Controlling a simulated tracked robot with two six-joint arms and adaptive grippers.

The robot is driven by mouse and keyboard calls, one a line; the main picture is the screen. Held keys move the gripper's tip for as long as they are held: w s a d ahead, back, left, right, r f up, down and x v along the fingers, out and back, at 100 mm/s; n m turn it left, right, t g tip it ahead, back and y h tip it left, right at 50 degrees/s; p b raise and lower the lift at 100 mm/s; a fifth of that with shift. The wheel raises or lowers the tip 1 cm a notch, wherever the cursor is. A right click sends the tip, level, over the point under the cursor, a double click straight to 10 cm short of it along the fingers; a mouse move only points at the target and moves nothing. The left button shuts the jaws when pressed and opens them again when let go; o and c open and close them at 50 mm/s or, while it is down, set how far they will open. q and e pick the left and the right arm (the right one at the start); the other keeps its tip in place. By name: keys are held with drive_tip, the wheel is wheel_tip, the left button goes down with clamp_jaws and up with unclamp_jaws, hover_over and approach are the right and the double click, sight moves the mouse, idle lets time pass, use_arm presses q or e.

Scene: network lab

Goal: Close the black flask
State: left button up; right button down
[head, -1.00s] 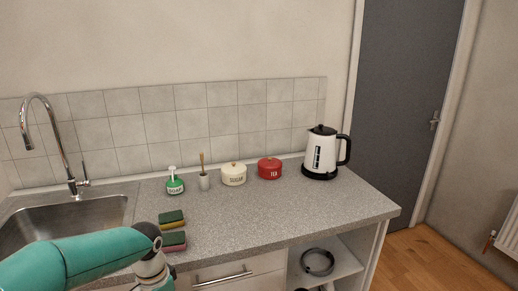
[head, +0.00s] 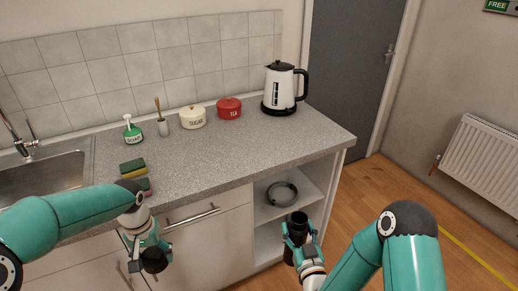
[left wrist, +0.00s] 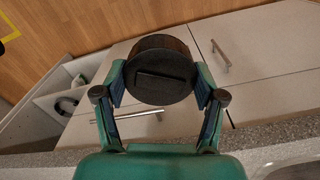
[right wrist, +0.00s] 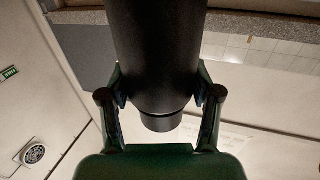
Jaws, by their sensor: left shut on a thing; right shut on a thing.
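The black flask (head: 298,219) is in my right gripper (head: 298,236), in front of the cupboard's open shelf in the head view. In the right wrist view the flask's dark cylindrical body (right wrist: 158,50) fills the space between the fingers. My left gripper (head: 150,250) is shut on a round black lid (head: 154,261) in front of the cupboard doors. In the left wrist view the lid (left wrist: 160,80) shows a flat disc with a raised bar across it. The lid and the flask are well apart. The flask's mouth is too small to make out.
Floor at right is open before a radiator (head: 485,158).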

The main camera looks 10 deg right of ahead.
drive_tip(key=s+a+f+n+g+y, duration=0.1)
drive_tip(key=s+a+n+g+y, duration=0.1)
drive_tip(key=s+a+n+y, duration=0.2)
drive_tip(key=s+a+n+g+y, duration=0.2)
drive_tip(key=s+a+n+y, duration=0.2)
drive_tip(key=a+y, duration=0.3)
drive_tip(key=s+a, duration=0.1)
drive_tip(key=a, duration=0.3)
drive_tip(key=shift+a+f+y, duration=0.2)
drive_tip(key=shift+f+y, duration=0.1)
drive_tip(key=shift+f, duration=0.05)
use_arm(q)
drive_tip(key=shift+s, duration=0.15)
drive_tip(key=shift+s+a+r, duration=0.1)
drive_tip(key=shift+s+r, duration=0.1)
drive_tip(key=shift+r, duration=0.05)
drive_tip(key=s+d+r+m, duration=0.2)
drive_tip(key=d+r, duration=0.2)
drive_tip(key=d, duration=0.8)
drive_tip(key=s+d+r+m, duration=0.2)
drive_tip(key=d+r, duration=0.2)
drive_tip(key=d, duration=0.8)
drive_tip(key=shift+d+r, duration=0.15)
drive_tip(key=shift+r, duration=0.05)
drive_tip(key=shift+s+f, duration=0.1)
